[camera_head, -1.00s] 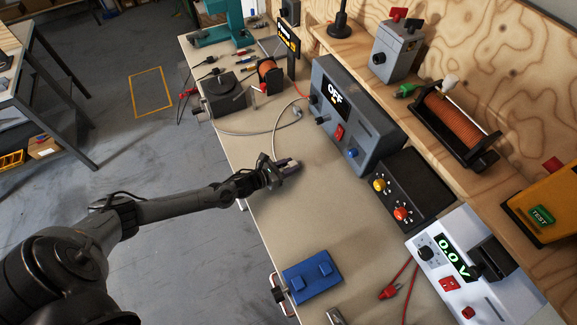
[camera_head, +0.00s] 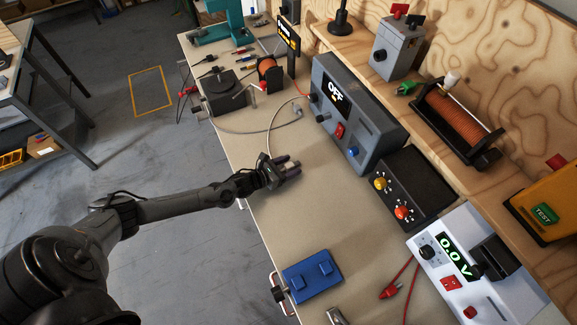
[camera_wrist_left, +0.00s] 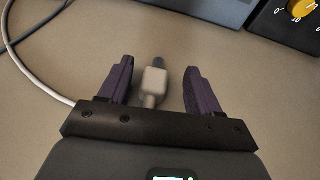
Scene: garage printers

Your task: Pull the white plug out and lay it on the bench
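The white plug (camera_wrist_left: 153,82) shows in the left wrist view, between the two purple fingers of my left gripper (camera_wrist_left: 158,82). It has a pale body and a darker grey tip pointing away from me. There are gaps between it and both fingers, and it appears to lie on the bench (camera_head: 300,215). In the head view the open left gripper (camera_head: 291,166) is low over the bench and the plug is hard to make out there. A white cable (camera_head: 271,131) curves from near the grey OFF unit (camera_head: 365,135) to the gripper. My right gripper is not in view.
A second grey cable end (camera_head: 297,111) lies farther back. A black knob box (camera_head: 405,190) and a white meter (camera_head: 475,265) stand along the right. A blue block (camera_head: 312,277) and red leads (camera_head: 392,290) lie nearer. The bench around the gripper is clear.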

